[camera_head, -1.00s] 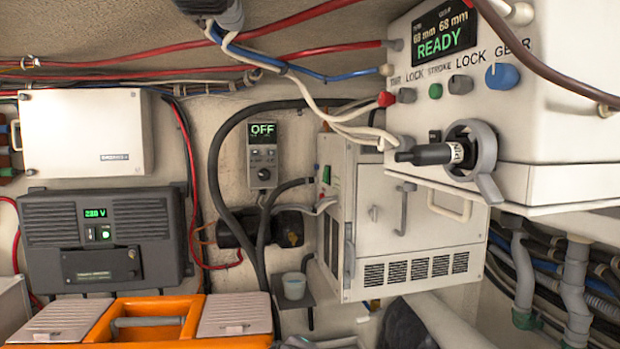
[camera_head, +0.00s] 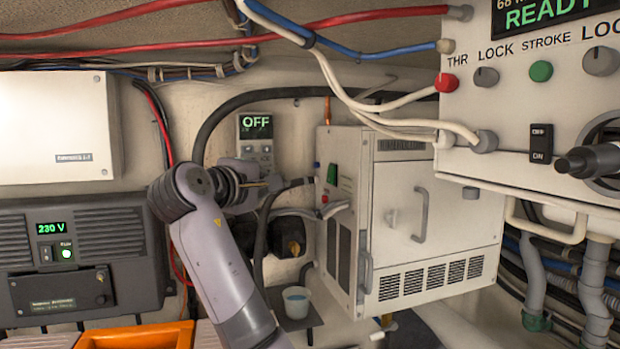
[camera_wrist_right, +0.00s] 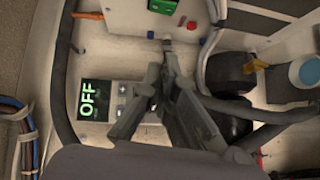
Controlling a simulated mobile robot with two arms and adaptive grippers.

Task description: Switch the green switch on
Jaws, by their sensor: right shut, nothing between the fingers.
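A green switch (camera_head: 332,174) sits on the narrow left side of the white box (camera_head: 385,215), just above a small red button. It also shows at the top edge of the right wrist view (camera_wrist_right: 163,6). Whether it is on or off is too small to tell. My right gripper (camera_head: 277,183) is shut and empty, pointing right, left of the switch and apart from it in the picture. In the right wrist view its fingers (camera_wrist_right: 167,46) point up toward the box. My left gripper is not in view.
A controller reading OFF (camera_head: 255,126) is on the wall behind my right gripper, its lower part covered. Black hoses (camera_head: 225,115) curve around it. A cup (camera_head: 296,301) stands below on a small shelf. A control panel (camera_head: 460,150) juts out at the right.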

